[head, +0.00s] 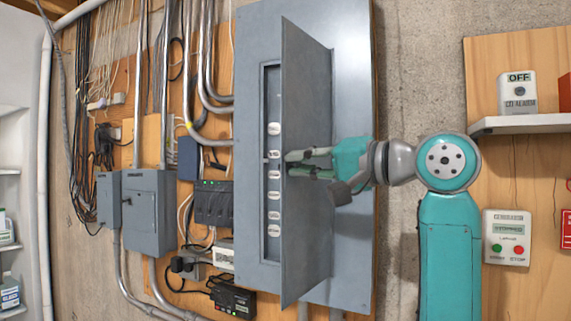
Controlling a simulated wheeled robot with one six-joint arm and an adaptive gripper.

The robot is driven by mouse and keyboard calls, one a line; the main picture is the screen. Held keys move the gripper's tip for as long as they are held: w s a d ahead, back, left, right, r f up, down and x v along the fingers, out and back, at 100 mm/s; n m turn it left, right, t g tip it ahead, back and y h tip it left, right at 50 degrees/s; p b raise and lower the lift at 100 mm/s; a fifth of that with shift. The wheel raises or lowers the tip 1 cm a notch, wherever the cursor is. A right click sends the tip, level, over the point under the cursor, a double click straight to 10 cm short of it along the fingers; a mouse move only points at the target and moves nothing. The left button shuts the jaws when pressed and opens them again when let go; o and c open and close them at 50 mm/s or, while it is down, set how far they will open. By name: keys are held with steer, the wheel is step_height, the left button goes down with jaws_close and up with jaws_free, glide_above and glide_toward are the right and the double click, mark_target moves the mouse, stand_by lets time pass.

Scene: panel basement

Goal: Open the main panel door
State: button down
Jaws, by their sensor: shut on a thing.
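The main panel door (307,220) is a tall grey metal sheet on the large grey panel (350,120). It stands well ajar, swung out from its right side, with its free edge on the left toward me. The panel's opening (272,200) shows as a narrow strip with a column of white-labelled breakers left of that edge. My gripper (290,164) reaches in from the right across the door's outer face. Its fingers are shut on the door near the free edge, around mid-height. The exact contact, and any handle there, is hidden by the fingers.
Left of the panel are smaller grey boxes (148,212), conduits and black devices (213,204). At the right, a wooden board carries a shelf (520,123) with an OFF alarm box (517,93) and a start/stop box (507,238). Bare wall lies between panel and board.

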steer(key=s+d+n+g+y, duration=0.1)
steer(key=d+n+g+y, duration=0.2)
steer(key=d+n+g, duration=0.3)
steer(key=shift+s+d+g, duration=0.2)
steer(key=shift+d+g, duration=1.5)
steer(key=shift+d, duration=0.2)
steer(key=c, duration=1.1)
jaws_free()
steer(key=shift+c, duration=0.2)
steer(key=shift+d, duration=0.1)
steer(key=d, duration=1.1)
steer(key=shift+s+d, duration=0.3)
steer(key=shift+d, duration=0.1)
